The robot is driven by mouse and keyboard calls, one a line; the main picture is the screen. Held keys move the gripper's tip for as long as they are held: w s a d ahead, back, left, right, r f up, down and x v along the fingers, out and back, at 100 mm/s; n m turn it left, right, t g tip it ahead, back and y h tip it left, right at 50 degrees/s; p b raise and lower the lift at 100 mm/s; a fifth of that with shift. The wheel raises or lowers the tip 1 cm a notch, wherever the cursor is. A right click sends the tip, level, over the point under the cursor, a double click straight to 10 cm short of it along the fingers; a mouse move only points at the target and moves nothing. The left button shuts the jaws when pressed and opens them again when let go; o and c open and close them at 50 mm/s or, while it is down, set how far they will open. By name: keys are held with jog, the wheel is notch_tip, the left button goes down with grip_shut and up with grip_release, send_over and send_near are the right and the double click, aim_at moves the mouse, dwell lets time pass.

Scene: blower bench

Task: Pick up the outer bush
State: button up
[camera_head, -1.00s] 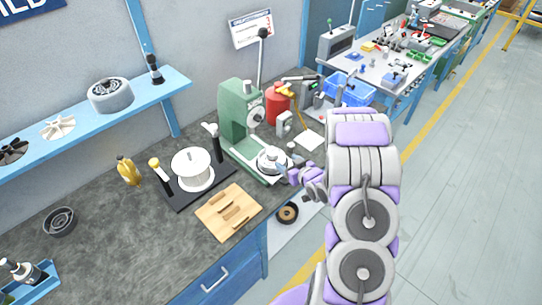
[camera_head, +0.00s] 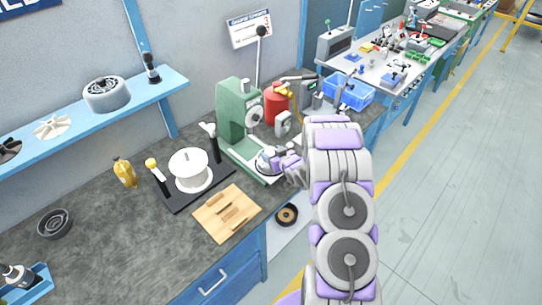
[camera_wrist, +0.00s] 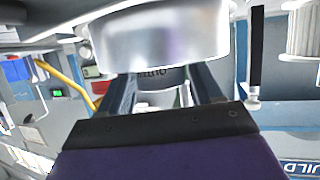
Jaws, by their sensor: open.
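My gripper (camera_head: 277,161) is at the base of the green press (camera_head: 236,115) in the head view, beside a round silver part that it partly covers. In the wrist view the two dark fingers of my gripper (camera_wrist: 163,88) stand apart. A large shiny silver cylinder (camera_wrist: 155,38) fills the top of that view, just past the fingertips. A small pale metal piece (camera_wrist: 158,99) shows between the fingers; I cannot tell whether it touches them. I cannot tell for certain which of these is the outer bush.
A white spool-like part (camera_head: 190,171) stands on a black plate left of the press. A wooden block (camera_head: 228,212) lies in front. A red canister (camera_head: 276,108) and a blue bin (camera_head: 347,93) stand behind. Bare bench (camera_head: 110,235) lies to the left.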

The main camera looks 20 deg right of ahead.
jog(key=c, duration=1.1)
